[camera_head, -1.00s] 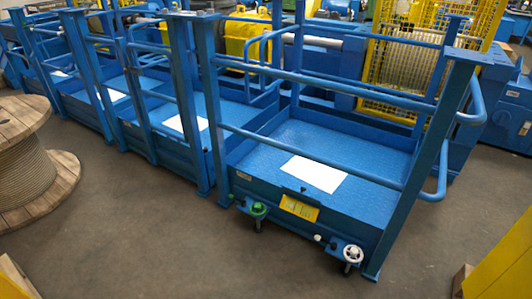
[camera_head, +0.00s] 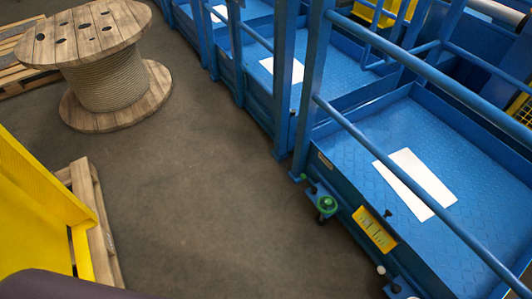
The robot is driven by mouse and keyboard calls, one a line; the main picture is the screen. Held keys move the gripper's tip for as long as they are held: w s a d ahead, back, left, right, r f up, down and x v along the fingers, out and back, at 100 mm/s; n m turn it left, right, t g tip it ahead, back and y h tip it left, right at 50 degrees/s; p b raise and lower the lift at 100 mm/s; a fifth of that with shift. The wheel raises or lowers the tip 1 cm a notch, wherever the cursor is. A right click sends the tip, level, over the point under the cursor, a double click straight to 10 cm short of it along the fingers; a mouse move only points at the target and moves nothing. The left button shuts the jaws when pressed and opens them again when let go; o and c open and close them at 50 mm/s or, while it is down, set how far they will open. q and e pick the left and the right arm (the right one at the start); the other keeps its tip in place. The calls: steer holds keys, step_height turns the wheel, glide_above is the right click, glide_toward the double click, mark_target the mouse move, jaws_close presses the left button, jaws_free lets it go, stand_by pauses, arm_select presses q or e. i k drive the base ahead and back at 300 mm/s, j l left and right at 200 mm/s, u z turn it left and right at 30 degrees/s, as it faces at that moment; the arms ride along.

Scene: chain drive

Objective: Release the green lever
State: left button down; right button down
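The green lever (camera_head: 326,204) shows as a small round green part low on the outer side of the blue platform (camera_head: 345,192), left of a yellow label (camera_head: 374,230). It is small, and I cannot tell its exact position or setting. Neither of my grippers is in view, and nothing touches the lever.
A wooden cable spool (camera_head: 108,88) stands on the floor at upper left. A yellow panel (camera_head: 35,200) and a wooden pallet (camera_head: 98,225) are at the left. Blue railings (camera_head: 440,85) surround the platform. The brown floor (camera_head: 215,215) between is clear.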

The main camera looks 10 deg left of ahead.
mark_target(314, 191)
steer(key=i+j+u, duration=0.15)
steer(key=i+u, duration=0.15)
steer(key=i, duration=0.15)
steer(key=i+u, duration=0.25)
steer(key=i, duration=0.2)
